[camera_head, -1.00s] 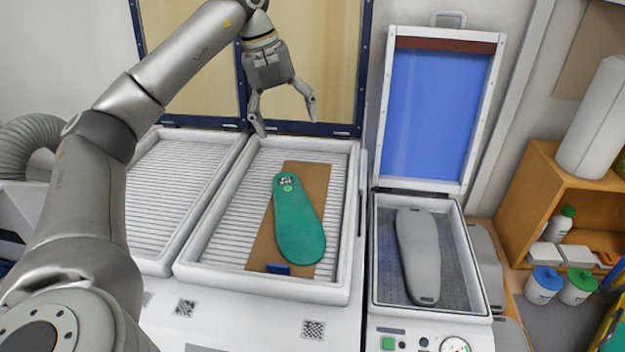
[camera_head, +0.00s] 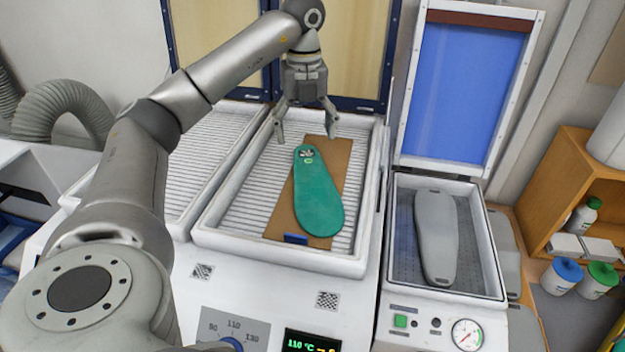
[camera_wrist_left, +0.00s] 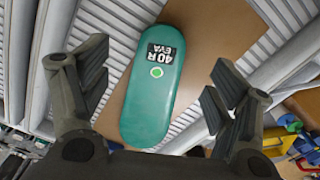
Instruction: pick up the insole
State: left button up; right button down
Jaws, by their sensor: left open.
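The green insole (camera_head: 318,200) lies flat on a brown board (camera_head: 334,160) inside the middle ribbed tray. In the left wrist view the insole (camera_wrist_left: 152,100) shows a black "40 R EVA" label and a light green dot. My left gripper (camera_head: 306,138) is open and empty above the labelled far end of the insole. In the left wrist view the fingers of my left gripper (camera_wrist_left: 153,92) stand on either side of the insole, apart from it. My right gripper is not in view.
The heated tray (camera_head: 205,222) has white raised walls and an open lid behind. A second ribbed tray is to the left. On the right, an open press with a blue lid (camera_head: 463,90) holds a grey form (camera_head: 435,235). A shelf with bottles stands far right.

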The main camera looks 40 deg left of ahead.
aim_at(307, 154)
pick_arm(q)
jog(key=shift+s+d+f, duration=0.1)
jog(key=shift+f, duration=0.35)
notch_tip(307, 154, down, 3)
jog(key=shift+d+r+p, duration=0.1)
jog(key=shift+d+p, duration=0.05)
jog(key=shift+p, duration=0.85)
jog(key=shift+f, duration=0.5)
jog(key=c, duration=1)
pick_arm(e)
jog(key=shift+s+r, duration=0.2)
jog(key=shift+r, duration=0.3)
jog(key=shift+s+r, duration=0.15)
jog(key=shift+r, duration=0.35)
pick_arm(q)
jog(key=shift+o, duration=0.2)
jog(key=shift+r, duration=0.15)
